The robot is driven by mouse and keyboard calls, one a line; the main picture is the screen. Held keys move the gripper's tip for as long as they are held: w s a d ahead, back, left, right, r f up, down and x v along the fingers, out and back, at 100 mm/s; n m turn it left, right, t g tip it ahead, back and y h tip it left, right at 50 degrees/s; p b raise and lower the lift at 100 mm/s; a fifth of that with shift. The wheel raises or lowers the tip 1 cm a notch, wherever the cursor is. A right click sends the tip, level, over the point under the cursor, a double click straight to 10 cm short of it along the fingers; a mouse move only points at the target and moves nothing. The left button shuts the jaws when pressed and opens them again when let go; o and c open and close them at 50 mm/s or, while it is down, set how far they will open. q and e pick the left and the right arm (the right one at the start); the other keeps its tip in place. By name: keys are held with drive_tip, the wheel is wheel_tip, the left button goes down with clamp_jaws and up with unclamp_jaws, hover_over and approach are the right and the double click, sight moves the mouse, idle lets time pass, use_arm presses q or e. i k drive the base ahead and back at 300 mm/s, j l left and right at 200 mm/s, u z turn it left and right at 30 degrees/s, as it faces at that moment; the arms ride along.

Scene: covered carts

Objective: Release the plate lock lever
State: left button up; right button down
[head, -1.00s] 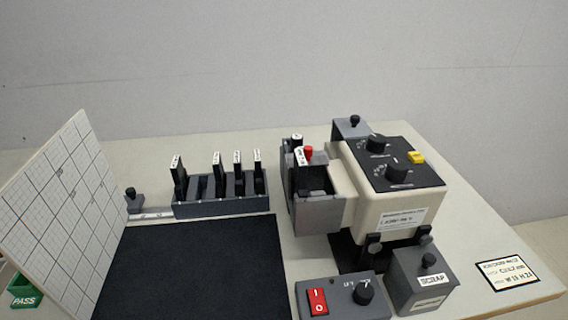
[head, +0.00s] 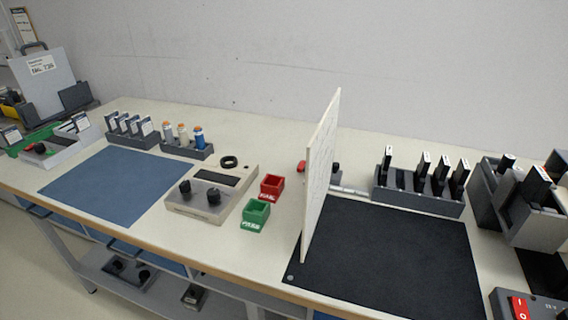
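No part labelled as a plate lock lever can be made out. The cream upright plate (head: 320,175) stands on the left side of the black mat (head: 400,245), seen nearly edge-on. Just behind it on the left a small red part (head: 302,166) shows, partly hidden by the plate. A dark knob (head: 336,170) shows just right of the plate, above a light strip. Neither gripper is in view.
A dark rack (head: 420,198) with several black cards stands behind the black mat. A beige two-knob box (head: 212,192), a red bin (head: 271,187) and a green bin (head: 256,215) stand left of the plate. The blue mat (head: 115,185) is bare. A switch box (head: 525,305) is at the lower right.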

sight(303, 163)
drive_tip(key=i+j+z, duration=0.1)
drive_tip(key=j+z, duration=0.2)
drive_tip(key=z, duration=0.15)
drive_tip(key=j+z, duration=0.3)
drive_tip(key=z, duration=0.15)
drive_tip(key=j+z, duration=0.35)
drive_tip(key=z, duration=0.15)
drive_tip(key=j+z, duration=0.3)
drive_tip(key=z, duration=0.15)
